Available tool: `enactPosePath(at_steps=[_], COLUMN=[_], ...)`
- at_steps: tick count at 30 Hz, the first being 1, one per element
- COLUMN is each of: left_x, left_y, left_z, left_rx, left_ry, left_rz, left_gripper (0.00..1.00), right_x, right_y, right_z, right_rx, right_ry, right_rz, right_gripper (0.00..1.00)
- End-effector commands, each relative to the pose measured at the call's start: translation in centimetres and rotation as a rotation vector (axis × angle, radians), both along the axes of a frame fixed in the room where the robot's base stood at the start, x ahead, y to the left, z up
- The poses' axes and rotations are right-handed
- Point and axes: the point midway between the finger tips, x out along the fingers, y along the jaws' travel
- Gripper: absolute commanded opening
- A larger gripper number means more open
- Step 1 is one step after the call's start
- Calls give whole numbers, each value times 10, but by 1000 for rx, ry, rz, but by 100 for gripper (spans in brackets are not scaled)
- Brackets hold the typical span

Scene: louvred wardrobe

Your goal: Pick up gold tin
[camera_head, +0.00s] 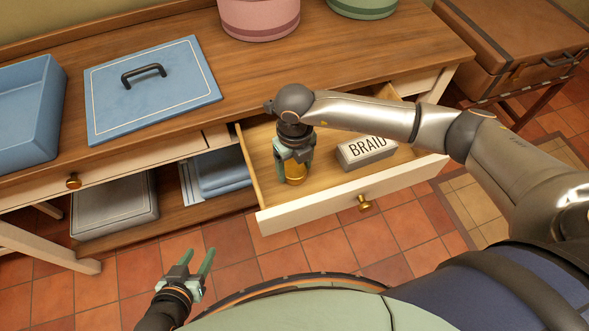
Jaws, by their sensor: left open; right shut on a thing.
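The gold tin (294,179) stands inside the open drawer (345,191), on its left part. My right gripper (293,168) reaches down from above and is shut on the gold tin. The gripper hides the tin's upper part; its lower gold side shows between and below the fingers. The tin appears to be at the drawer floor, but I cannot tell if it touches it. My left gripper (196,264) is open and empty, low in front of the furniture above the tiled floor.
A grey box marked BRAID (368,153) lies in the drawer right of the tin. A blue lid (150,88), blue box (28,110), pink container (258,18) and green container (362,5) are on the wooden top. A brown suitcase (515,40) stands at right.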

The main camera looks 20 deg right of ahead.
Motion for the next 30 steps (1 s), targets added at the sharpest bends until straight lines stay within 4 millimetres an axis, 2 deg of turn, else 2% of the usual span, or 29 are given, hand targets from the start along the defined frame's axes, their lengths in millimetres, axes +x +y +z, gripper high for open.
enactPosePath(at_steps=[3, 12, 17, 20, 27, 30], left_x=[0, 0, 0, 0, -1, -2], left_y=[0, 0, 0, 0, -1, -2], left_z=[0, 1, 3, 6, 11, 10], left_rx=[0, 0, -1, 0, -1, -1], left_ry=[0, 0, 0, 2, 7, 10], left_rz=[0, 0, -1, -1, -2, -3], left_gripper=[50, 50, 50, 50, 50, 50], right_x=[0, 1, 1, -1, -44, -64], right_y=[0, 0, 0, 1, 5, 8], right_z=[0, 4, 19, 37, 86, 97], right_rx=[0, 0, 1, 2, 3, 1], right_ry=[-1, -2, -2, -4, -2, -1], right_rz=[0, 0, 1, 3, 5, 6], right_gripper=[15, 15, 15, 15, 15, 15])
